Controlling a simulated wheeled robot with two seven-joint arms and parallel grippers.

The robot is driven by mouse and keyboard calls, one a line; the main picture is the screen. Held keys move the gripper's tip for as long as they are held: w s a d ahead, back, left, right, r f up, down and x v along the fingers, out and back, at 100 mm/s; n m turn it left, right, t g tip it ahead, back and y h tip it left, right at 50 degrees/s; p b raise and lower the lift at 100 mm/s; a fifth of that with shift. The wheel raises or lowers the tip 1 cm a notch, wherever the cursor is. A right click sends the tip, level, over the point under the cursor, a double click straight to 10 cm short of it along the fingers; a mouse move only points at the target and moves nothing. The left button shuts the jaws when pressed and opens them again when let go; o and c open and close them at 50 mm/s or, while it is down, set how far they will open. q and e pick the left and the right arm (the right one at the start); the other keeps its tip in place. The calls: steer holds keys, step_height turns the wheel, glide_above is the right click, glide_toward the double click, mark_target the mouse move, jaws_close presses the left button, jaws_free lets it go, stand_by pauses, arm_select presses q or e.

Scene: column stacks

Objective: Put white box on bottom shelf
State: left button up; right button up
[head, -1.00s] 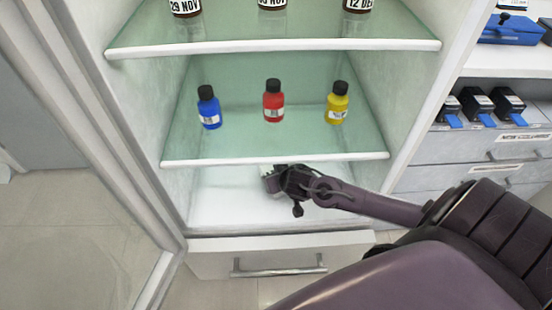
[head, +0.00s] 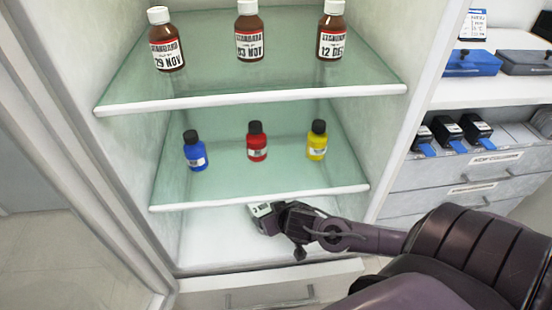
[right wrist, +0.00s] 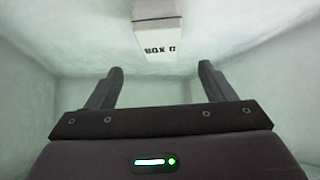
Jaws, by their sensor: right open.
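The white box (right wrist: 158,45), with dark lettering on its front that starts "BOX", is inside the bottom compartment of the cabinet. In the right wrist view it lies just beyond my right gripper (right wrist: 160,72), roughly centred between the fingertips. The fingers are apart and nothing is between them. In the head view a small part of the white box (head: 262,209) shows beside my right gripper (head: 264,220), which reaches in from the right over the bottom shelf (head: 205,240). The gripper hides much of the box. My left gripper is not in view.
The middle glass shelf (head: 230,202) is close above my right arm, holding a blue bottle (head: 195,152), red bottle (head: 257,143) and yellow bottle (head: 317,141). Brown bottles (head: 249,33) stand on the upper shelf. The bottom shelf is clear left of the box.

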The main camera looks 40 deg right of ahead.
arm_select(q)
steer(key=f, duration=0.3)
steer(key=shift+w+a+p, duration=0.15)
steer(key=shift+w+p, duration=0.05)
steer(key=shift+p, duration=0.1)
arm_select(e)
steer(key=s+a+f+n+g+y, duration=0.1)
steer(key=s+a+f+n+g, duration=0.1)
steer(key=s+a+g, duration=0.2)
steer(key=s+a+f+n+g+y, duration=0.1)
steer(key=s+a+f+n+g, duration=0.2)
steer(key=s+a, duration=0.7)
steer(key=shift+s+f+g, duration=0.2)
steer(key=shift+s+g, duration=0.2)
steer(key=shift+s, duration=0.6)
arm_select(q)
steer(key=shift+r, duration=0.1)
arm_select(e)
steer(key=shift+a, duration=0.1)
